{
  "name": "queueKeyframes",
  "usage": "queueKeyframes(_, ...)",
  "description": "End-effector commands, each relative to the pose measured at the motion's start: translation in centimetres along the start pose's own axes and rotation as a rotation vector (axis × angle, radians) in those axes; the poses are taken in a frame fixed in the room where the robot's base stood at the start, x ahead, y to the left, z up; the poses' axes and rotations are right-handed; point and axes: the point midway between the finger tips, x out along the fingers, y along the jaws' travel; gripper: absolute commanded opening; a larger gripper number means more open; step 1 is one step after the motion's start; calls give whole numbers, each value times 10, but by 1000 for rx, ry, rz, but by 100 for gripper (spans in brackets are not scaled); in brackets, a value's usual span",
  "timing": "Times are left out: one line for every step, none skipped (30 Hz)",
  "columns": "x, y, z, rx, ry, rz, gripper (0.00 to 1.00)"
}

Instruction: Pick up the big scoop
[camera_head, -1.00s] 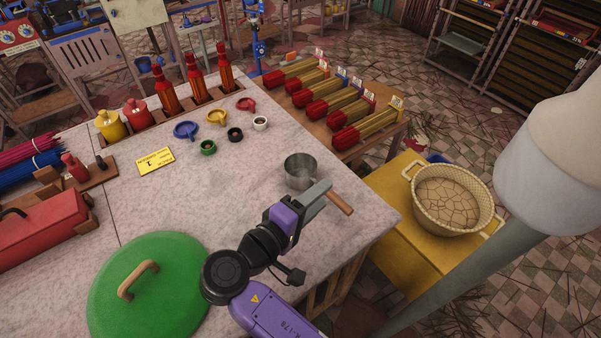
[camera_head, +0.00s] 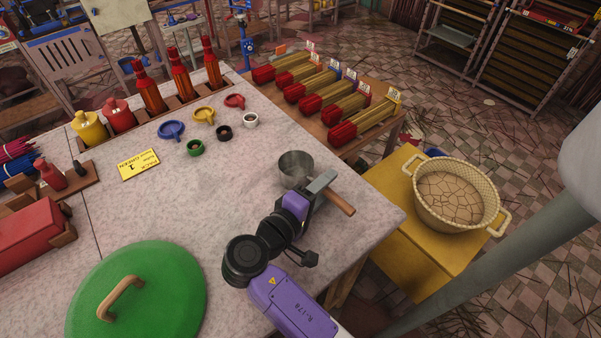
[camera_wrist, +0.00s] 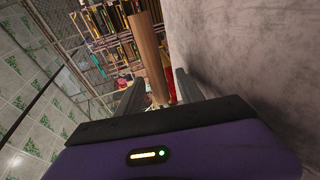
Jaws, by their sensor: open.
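The big scoop is a grey metal cup (camera_head: 296,168) with a brown wooden handle (camera_head: 338,201). It sits on the stone-topped table near the right edge, its handle pointing to the lower right. My gripper (camera_head: 322,184) is at the scoop, by the start of the handle, and hides part of it. In the wrist view the handle (camera_wrist: 149,50) stands between the two open fingers of my gripper (camera_wrist: 157,85), with gaps on both sides. Whether the fingers touch the handle cannot be seen.
The table (camera_head: 240,190) is clear left of the scoop. Small coloured cups (camera_head: 204,116) stand farther back. A green lid (camera_head: 150,300) lies at the front left. A woven basket (camera_head: 455,195) stands on a yellow stand (camera_head: 400,230) to the right.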

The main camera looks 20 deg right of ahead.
Motion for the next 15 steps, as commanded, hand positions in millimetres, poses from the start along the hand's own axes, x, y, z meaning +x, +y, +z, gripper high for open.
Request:
queueKeyframes(8, 1, 2, -2, -3, -1, 44)
queueKeyframes(12, 1, 1, -1, -3, 0, 44)
queueKeyframes(16, 1, 1, 0, -3, 0, 44)
queueKeyframes(19, 1, 1, 1, -3, 0, 44)
queueKeyframes(22, 1, 1, 1, -2, 0, 44)
queueKeyframes(24, 0, 1, 1, -1, 0, 44)
queueKeyframes(25, 0, 0, 1, 0, 0, 44)
queueKeyframes(26, 0, 0, 1, 0, 0, 44)
queueKeyframes(26, 0, 0, 1, 0, 0, 44)
queueKeyframes(26, 0, 0, 1, 0, 0, 44)
queueKeyframes(26, 0, 0, 1, 0, 0, 44)
queueKeyframes(26, 0, 0, 1, 0, 0, 44)
queueKeyframes(26, 0, 0, 1, 0, 0, 44)
queueKeyframes(26, 0, 0, 1, 0, 0, 44)
queueKeyframes(26, 0, 0, 1, 0, 0, 36)
